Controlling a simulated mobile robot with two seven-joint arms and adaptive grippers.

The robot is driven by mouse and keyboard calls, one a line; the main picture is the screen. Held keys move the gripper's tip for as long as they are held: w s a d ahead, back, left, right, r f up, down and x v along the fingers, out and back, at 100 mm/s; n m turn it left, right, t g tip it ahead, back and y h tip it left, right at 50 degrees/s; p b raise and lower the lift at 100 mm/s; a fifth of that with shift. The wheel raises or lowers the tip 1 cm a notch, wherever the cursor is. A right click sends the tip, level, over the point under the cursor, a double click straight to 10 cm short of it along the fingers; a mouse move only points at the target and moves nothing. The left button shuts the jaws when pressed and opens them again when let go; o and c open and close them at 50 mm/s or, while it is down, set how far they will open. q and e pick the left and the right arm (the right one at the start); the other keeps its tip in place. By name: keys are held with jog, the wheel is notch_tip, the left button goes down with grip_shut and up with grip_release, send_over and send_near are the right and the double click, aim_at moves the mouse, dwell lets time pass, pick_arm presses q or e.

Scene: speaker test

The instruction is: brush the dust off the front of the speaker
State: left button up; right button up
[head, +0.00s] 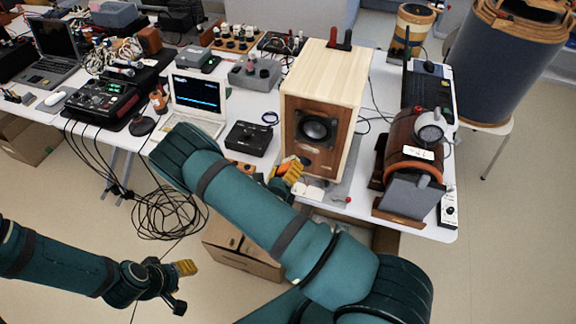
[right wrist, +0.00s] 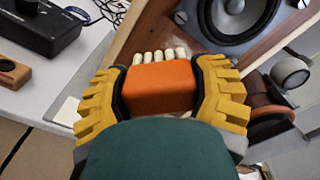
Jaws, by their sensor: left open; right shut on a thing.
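The speaker (head: 326,75) is a pale wooden box on the white table, its brown front with a dark round cone facing me. Its front (right wrist: 157,29) and cone also show in the right wrist view. My right gripper (head: 290,171) is at the lower left of the front. In the right wrist view, my right gripper (right wrist: 162,92) is shut on an orange brush (right wrist: 158,86). Its pale bristles point toward the front; I cannot tell whether they touch. My left gripper (head: 180,284) is open and empty, low in front of the table.
Left of the speaker are a black control box (head: 249,138) and a laptop (head: 197,100). Right of it is a brown drum-shaped device (head: 402,150).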

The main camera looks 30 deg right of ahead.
aim_at(291, 158)
pick_arm(q)
jog(key=shift+r, duration=0.15)
pick_arm(e)
jog(key=shift+v, duration=1.5)
pick_arm(q)
jog(key=shift+r, duration=0.1)
jog(key=shift+a, duration=0.15)
pick_arm(e)
jog(key=shift+x, duration=3.45)
jog(key=shift+x, duration=1)
jog(key=shift+r, duration=0.1)
